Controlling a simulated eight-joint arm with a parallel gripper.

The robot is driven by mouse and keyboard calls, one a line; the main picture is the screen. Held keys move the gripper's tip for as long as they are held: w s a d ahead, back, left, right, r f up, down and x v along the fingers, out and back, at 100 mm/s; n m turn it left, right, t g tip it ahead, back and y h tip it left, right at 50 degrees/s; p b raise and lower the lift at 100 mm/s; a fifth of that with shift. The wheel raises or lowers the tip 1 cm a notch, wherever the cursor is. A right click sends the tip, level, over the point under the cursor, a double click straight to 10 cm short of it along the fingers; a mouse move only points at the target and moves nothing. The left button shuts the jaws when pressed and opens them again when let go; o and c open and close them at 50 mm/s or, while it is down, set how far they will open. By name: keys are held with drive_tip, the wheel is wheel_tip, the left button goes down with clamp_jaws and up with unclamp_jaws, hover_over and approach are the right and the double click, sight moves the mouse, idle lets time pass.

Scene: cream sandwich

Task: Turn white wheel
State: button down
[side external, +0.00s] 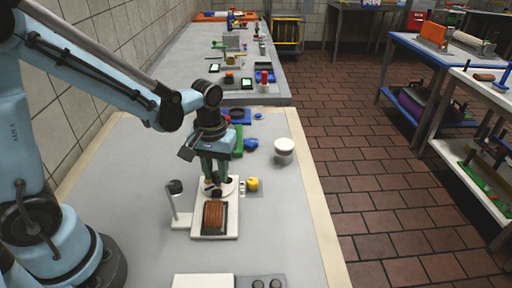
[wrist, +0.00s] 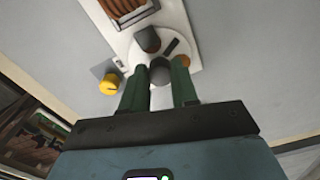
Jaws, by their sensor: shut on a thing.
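The white wheel (side external: 229,190) is a flat disc on a white base plate (side external: 223,231), below my gripper (side external: 213,180) in the side view. In the wrist view the white wheel (wrist: 182,34) carries dark grey cylindrical knobs. My gripper (wrist: 159,85) has its green fingers on either side of the nearer grey knob (wrist: 160,71) and is shut on it. Another dark knob (wrist: 148,40) and a dark bar (wrist: 171,46) sit further in on the disc. The fingers hide part of the wheel in both views.
A brown ribbed block in a dark tray (side external: 214,214) is in front of the wheel. A yellow knob (side external: 252,184) is close on the right, and a white post with a dark top (side external: 177,200) on the left. A white round canister (side external: 284,150) stands behind right.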

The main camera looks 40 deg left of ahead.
sight(216, 175)
drive_tip(key=c, duration=0.9)
unclamp_jaws()
drive_tip(key=shift+o, duration=0.2)
wheel_tip(216, 175, up, 12)
drive_tip(key=s+m+t, duration=0.1)
drive_tip(key=m+t, duration=0.1)
drive_tip(key=s+f+m+t, duration=0.1)
drive_tip(key=s+m+t, duration=0.1)
drive_tip(key=s+f+m+t, duration=0.1)
drive_tip(key=m+t, duration=0.1)
drive_tip(key=t, duration=0.1)
drive_tip(key=shift+s+a, duration=0.2)
drive_tip(key=shift+a, duration=0.1)
